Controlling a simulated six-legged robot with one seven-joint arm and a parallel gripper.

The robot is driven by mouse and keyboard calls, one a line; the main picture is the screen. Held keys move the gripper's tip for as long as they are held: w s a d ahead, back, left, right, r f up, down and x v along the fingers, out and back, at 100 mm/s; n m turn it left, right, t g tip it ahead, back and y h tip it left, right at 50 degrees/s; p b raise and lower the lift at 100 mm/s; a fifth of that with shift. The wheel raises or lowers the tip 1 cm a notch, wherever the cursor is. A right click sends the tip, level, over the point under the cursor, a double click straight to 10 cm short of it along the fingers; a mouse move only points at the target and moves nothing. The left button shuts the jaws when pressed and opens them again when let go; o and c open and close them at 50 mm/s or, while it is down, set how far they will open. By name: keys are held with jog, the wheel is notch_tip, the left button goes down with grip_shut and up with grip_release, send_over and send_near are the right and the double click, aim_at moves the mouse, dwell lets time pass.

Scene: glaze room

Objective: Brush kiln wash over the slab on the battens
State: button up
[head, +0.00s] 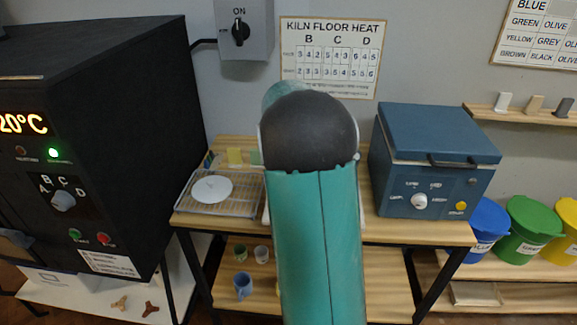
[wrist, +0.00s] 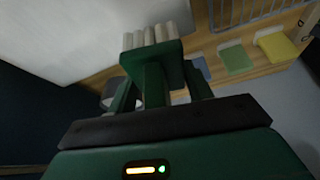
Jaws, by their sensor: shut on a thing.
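In the wrist view my gripper (wrist: 155,88) is shut on what looks like a brush (wrist: 152,65), a green block with a row of several pale cylindrical stems. A broad pale surface (wrist: 80,35) fills the upper left beyond it, apparently the slab; I cannot tell whether the brush touches it. In the head view my green arm covers the middle of the table and hides the gripper and brush. Only narrow white edges of something, perhaps the slab, show beside the arm. The battens are not visible, and I cannot make out the kiln wash.
A wire rack (head: 232,206) with a white disc (head: 212,189) stands at the wooden table's left, near a yellow tile (head: 235,156). A blue kiln (head: 432,165) occupies the right end. A large black kiln (head: 100,130) stands left. Cups (head: 242,286) sit on the lower shelf.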

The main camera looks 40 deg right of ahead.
jog(key=shift+w+r, duration=0.2)
jog(key=shift+r, duration=0.45)
jog(key=shift+s+r, duration=0.15)
jog(key=shift+r, duration=1.85)
